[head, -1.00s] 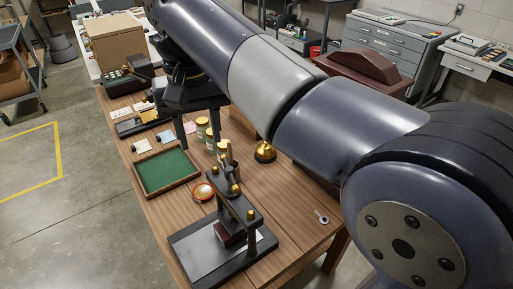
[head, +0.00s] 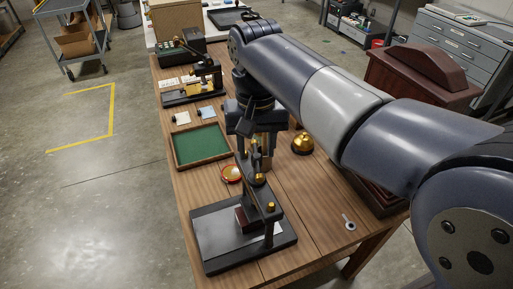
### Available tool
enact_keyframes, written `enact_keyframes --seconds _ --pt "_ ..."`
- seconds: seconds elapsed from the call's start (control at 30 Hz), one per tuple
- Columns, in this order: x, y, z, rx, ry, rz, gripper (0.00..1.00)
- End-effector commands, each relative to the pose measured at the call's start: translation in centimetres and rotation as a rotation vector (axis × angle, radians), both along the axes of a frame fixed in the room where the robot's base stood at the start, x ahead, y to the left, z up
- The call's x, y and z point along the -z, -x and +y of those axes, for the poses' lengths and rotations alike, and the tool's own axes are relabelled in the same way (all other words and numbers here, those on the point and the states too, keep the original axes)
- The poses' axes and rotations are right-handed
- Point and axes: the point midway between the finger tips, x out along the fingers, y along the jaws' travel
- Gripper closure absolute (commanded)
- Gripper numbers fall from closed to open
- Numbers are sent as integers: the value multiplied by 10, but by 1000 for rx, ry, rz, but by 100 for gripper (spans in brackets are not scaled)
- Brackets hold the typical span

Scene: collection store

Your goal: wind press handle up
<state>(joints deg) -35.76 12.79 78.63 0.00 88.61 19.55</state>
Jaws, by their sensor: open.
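A black press (head: 208,229) with a flat base plate stands at the near end of the wooden table. Its upright frame carries brass knobs (head: 258,180) and a dark red block sits low inside it. My gripper (head: 256,152) points down over the far side of the press frame, in line with its top. Its jaws are open. The press handle is mostly hidden behind or between the dark fingers, and I cannot tell whether they touch it.
A brass bell (head: 303,143) stands to the right, with a small metal ring-ended piece (head: 348,221) nearer the table edge. A second black device (head: 192,96) stands farther back.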

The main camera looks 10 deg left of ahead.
Motion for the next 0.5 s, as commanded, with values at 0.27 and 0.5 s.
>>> enact_keyframes --seconds 0.27,0.5 --pt "8 0 0 0 0 -1 57" --pt "7 0 0 0 0 -1 68"
